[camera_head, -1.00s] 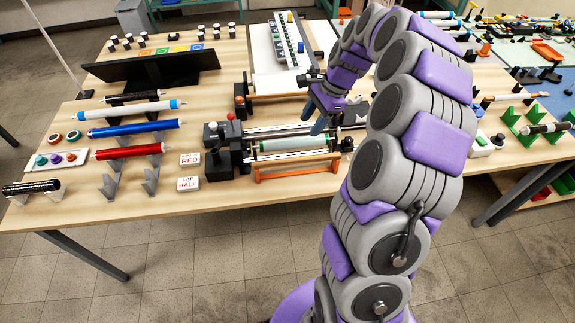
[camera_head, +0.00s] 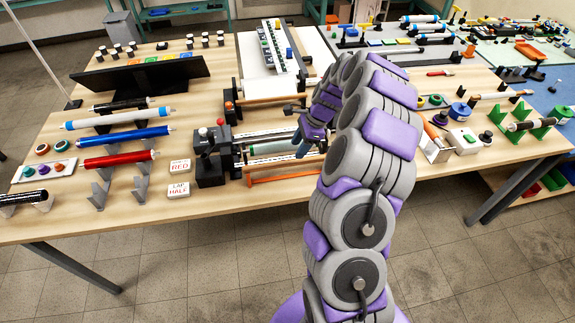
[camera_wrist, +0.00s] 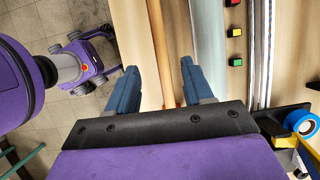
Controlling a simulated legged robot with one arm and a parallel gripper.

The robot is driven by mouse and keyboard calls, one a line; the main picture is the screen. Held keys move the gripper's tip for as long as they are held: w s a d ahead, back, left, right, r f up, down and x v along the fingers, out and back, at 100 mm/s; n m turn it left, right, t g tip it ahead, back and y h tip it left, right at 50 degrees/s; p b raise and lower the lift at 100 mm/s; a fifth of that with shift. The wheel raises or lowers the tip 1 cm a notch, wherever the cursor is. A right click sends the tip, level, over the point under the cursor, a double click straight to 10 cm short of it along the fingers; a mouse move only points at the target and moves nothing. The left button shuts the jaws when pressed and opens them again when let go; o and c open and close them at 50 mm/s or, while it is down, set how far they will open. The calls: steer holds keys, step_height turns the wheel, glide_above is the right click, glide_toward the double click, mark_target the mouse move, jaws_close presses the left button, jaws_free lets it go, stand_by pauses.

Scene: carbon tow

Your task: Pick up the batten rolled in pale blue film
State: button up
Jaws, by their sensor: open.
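The batten in pale blue film (camera_head: 272,148) looks pale blue-green and lies level in the black-ended winding fixture at the middle of the bench. It also shows in the wrist view (camera_wrist: 208,40) as a wide pale roll running up the picture. My gripper (camera_wrist: 158,75) is open and empty. Its two blue fingers straddle the line of an orange rail (camera_wrist: 166,50), and the batten lies just right of the right finger. In the head view my gripper (camera_head: 308,146) is over the right end of the fixture and hides that end of the batten.
An orange rail (camera_head: 285,175) runs along the fixture's front. Black end blocks (camera_head: 210,165) stand at its left. Red (camera_head: 118,158), blue (camera_head: 123,136) and white (camera_head: 115,118) rolls rest on stands further left.

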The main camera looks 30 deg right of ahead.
mark_target(288, 161)
steer(key=b+x, duration=0.1)
steer(key=x, duration=0.6)
steer(key=shift+w+a+f+b, duration=0.15)
steer(key=shift+a+b, duration=0.05)
steer(key=shift+b, duration=0.2)
steer(key=shift+c, duration=0.3)
jaws_close()
